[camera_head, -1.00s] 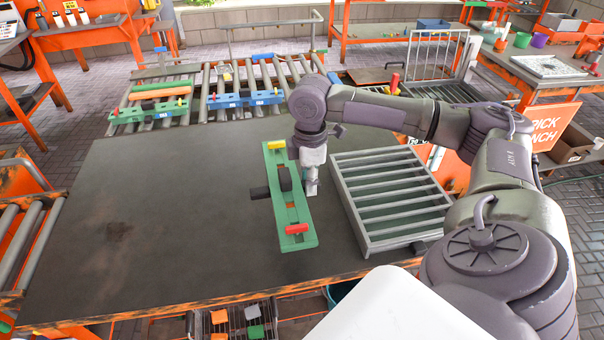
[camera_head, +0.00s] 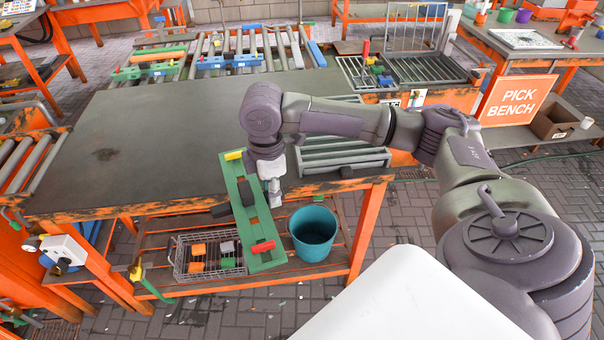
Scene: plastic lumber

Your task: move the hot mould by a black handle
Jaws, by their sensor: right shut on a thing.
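The mould (camera_head: 256,225) is a long green bar with a yellow part (camera_head: 234,155) at its far end and a red part (camera_head: 263,247) near its close end. A black handle (camera_head: 220,210) sticks out on its left side, and a dark block sits across its middle. My right gripper (camera_head: 275,196) is shut at the mould's right side; its fingers hide what they grip there. The mould is held across the table's front edge, its near end in front of the lower shelf in the picture. My left gripper is not in view.
The dark table (camera_head: 130,150) is mostly bare. A slatted grey rack (camera_head: 345,155) stands on its right. Below are a teal bucket (camera_head: 313,232) and a wire basket (camera_head: 200,258) of coloured blocks. Roller conveyors (camera_head: 170,60) lie behind; a PICK BENCH sign (camera_head: 518,99) is at right.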

